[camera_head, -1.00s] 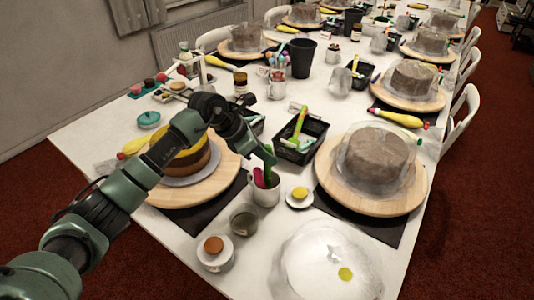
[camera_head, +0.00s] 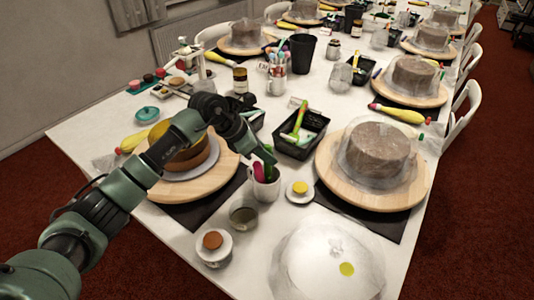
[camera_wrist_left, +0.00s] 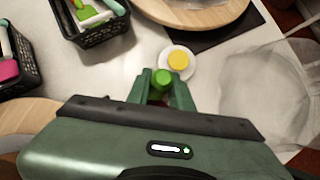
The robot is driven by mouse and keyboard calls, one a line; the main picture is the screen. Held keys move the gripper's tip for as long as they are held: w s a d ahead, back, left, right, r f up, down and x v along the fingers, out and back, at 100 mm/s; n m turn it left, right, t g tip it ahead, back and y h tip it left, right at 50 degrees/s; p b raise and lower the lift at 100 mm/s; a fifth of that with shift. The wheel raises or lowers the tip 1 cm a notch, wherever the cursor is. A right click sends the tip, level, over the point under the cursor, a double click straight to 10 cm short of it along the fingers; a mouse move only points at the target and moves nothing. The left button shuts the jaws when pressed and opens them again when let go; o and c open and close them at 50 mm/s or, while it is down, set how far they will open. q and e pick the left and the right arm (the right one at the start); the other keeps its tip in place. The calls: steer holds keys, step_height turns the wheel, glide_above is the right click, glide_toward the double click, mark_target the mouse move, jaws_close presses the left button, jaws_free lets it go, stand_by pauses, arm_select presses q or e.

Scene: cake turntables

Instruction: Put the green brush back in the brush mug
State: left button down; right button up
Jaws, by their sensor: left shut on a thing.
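The green brush (camera_head: 269,172) stands in the white brush mug (camera_head: 266,191) near the middle of the table, beside a magenta-handled tool (camera_head: 259,172). My left gripper (camera_head: 265,157) is just above the mug, shut on the upper end of the green brush. In the left wrist view the round green end of the brush (camera_wrist_left: 161,79) shows between the fingers of my left gripper (camera_wrist_left: 163,88). The mug is hidden in that view. How deep the brush sits in the mug cannot be told. My right gripper is not in view.
A saucer with a yellow disc (camera_head: 299,191) lies right of the mug. A glass jar (camera_head: 243,216) stands in front. A black basket (camera_head: 300,150) is behind. Cake turntables stand left (camera_head: 223,175) and right (camera_head: 330,183). A clear dome (camera_head: 325,265) is at the front.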

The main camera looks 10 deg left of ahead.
arm_select(q)
steer(key=shift+f, duration=0.2)
steer(key=c, duration=1.2)
jaws_free()
steer(key=shift+o, duration=0.2)
steer(key=shift+r, duration=0.1)
steer(key=shift+r+p, duration=2.65)
steer(key=shift+r, duration=2.3)
steer(key=shift+a+f, duration=0.1)
